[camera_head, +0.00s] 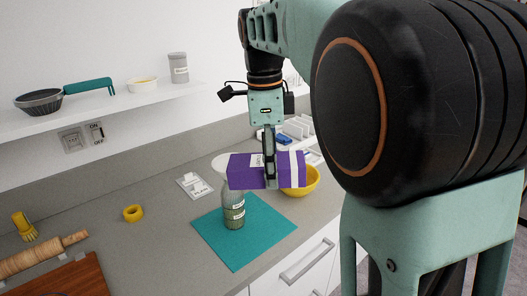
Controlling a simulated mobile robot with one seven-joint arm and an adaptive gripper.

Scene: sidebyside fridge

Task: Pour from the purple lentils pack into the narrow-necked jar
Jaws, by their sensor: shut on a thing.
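The purple lentils pack (245,172) is a purple box with white labels and a white stripe, held lying on its side. My gripper (270,180) is shut on it, with a finger across its near face. The narrow-necked jar (234,212) stands upright on a teal mat (260,238), with a label on its side. A pale funnel-like shape (220,164) shows above the jar, at the left end of the pack. The pack hides part of it and the jar's top, and I cannot tell whether it sits in the neck. The pack's opening cannot be made out.
A yellow bowl (303,183) stands behind the pack to the right. A yellow tape roll (133,213), a labelled card (194,185), a rolling pin (40,254) and a wooden board (72,281) lie on the counter to the left. Grey counter (165,240) is clear left of the mat.

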